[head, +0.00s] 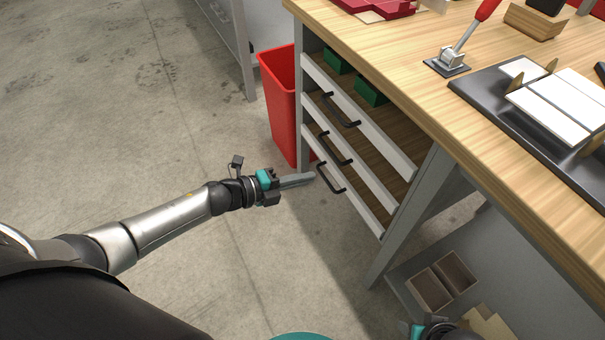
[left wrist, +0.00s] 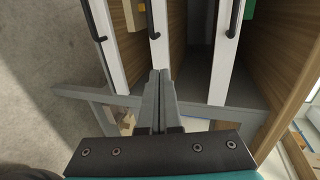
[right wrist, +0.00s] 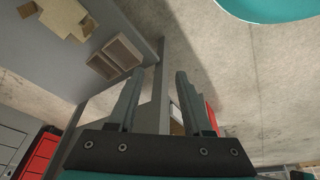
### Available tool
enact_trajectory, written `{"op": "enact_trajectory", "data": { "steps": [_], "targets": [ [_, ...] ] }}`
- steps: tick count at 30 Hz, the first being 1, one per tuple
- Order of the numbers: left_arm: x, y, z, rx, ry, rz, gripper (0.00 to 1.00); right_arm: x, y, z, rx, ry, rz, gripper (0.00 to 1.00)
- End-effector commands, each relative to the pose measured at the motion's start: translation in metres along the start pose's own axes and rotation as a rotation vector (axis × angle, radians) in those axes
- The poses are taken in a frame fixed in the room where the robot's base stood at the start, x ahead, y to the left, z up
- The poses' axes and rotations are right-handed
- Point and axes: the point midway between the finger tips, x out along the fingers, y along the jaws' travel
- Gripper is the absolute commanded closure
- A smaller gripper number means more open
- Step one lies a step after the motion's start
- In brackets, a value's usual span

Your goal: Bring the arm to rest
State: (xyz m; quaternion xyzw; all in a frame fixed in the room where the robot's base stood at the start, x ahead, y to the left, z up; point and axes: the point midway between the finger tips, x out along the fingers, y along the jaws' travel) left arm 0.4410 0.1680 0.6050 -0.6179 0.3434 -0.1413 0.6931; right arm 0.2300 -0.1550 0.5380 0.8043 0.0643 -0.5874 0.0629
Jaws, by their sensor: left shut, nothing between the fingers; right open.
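My left arm reaches in from the left in the head view. My left gripper (head: 312,177) is shut and empty, its fingertips close to the handle of the lowest drawer (head: 330,178). I cannot tell whether they touch. In the left wrist view the two fingers (left wrist: 160,78) lie together, with the drawer fronts and black handles beyond them. My right gripper (right wrist: 154,75) is open and empty in the right wrist view, its fingers well apart. In the head view only a part of the right wrist shows at the bottom edge, and its fingers are hidden.
The wooden workbench (head: 405,75) fills the right side, its drawers showing open interiors with green boxes (head: 371,91). A red bin (head: 283,105) stands behind the drawers. A lower shelf (head: 407,270) holds a divided cardboard box (head: 443,281). The concrete floor at left is clear.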

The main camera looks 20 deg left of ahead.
Motion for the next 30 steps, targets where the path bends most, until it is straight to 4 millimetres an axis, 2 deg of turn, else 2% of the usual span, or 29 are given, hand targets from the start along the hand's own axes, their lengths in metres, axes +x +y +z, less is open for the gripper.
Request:
{"op": "enact_trajectory", "data": {
  "steps": [11, 16, 20, 23, 26, 30],
  "targets": [
    [-0.004, 0.001, 0.001, -0.014, -0.009, 0.003, 1.00, 0.004, 0.000, 0.002, -0.001, -0.004, 0.000, 0.50],
    [-0.011, 0.019, 0.012, -0.171, -0.109, 0.036, 1.00, 0.020, 0.003, 0.011, -0.004, -0.021, 0.004, 0.50],
    [-0.027, 0.053, 0.021, -0.398, -0.255, 0.086, 1.00, 0.042, 0.007, 0.027, -0.009, -0.038, 0.010, 0.50],
    [-0.044, 0.085, 0.022, -0.584, -0.376, 0.132, 1.00, 0.058, 0.011, 0.042, -0.013, -0.049, 0.015, 0.50],
    [-0.066, 0.120, 0.014, -0.770, -0.499, 0.182, 1.00, 0.071, 0.016, 0.060, -0.016, -0.060, 0.021, 0.50],
    [-0.102, 0.171, -0.011, -1.025, -0.676, 0.260, 1.00, 0.083, 0.024, 0.088, -0.021, -0.078, 0.029, 0.50]
  ]
}}
